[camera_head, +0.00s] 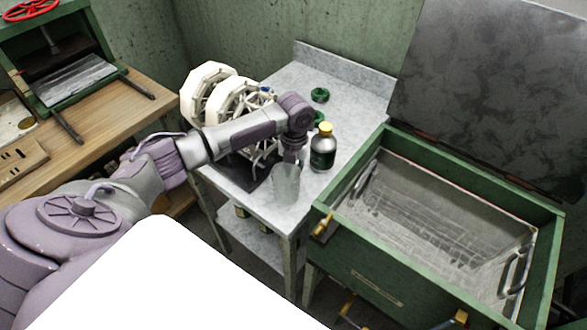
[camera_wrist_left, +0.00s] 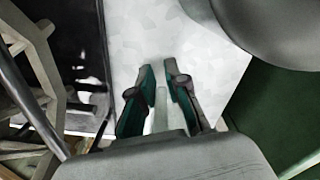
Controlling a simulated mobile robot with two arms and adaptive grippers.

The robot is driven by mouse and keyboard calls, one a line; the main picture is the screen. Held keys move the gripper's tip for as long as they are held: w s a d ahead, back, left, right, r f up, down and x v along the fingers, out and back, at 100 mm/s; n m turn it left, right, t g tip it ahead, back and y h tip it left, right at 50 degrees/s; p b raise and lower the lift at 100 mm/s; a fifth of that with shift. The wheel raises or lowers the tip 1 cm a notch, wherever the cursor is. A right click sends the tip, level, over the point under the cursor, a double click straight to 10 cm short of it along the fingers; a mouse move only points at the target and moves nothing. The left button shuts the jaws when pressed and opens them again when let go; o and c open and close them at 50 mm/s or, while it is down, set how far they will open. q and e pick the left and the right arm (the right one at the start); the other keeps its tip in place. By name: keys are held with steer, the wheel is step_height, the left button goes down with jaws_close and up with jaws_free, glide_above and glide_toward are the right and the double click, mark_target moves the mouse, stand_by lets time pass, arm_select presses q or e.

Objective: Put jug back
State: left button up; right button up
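A translucent grey jug (camera_head: 286,182) shows at the front of the small metal table (camera_head: 238,178), just below my left gripper (camera_head: 291,158). I cannot tell whether its base touches the tabletop. In the left wrist view the two teal-padded fingers of my left gripper (camera_wrist_left: 160,92) stand apart. A narrow pale strip (camera_wrist_left: 161,112) lies between them with gaps on both sides; I cannot tell whether it is part of the jug. My right gripper is not in view.
A dark bottle with a yellow cap (camera_head: 323,151) stands just right of the jug. White reels (camera_head: 207,92) stand behind my left forearm. A green-framed basin (camera_head: 345,195) with a raised dark lid (camera_head: 480,90) is close on the right. Green rings (camera_head: 320,95) lie farther back.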

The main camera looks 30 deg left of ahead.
arm_select(q)
steer(key=shift+o, duration=1)
steer(key=shift+r, duration=0.2)
step_height(320, 180, up, 12)
steer(key=shift+b, duration=0.6)
steer(key=shift+f, duration=0.1)
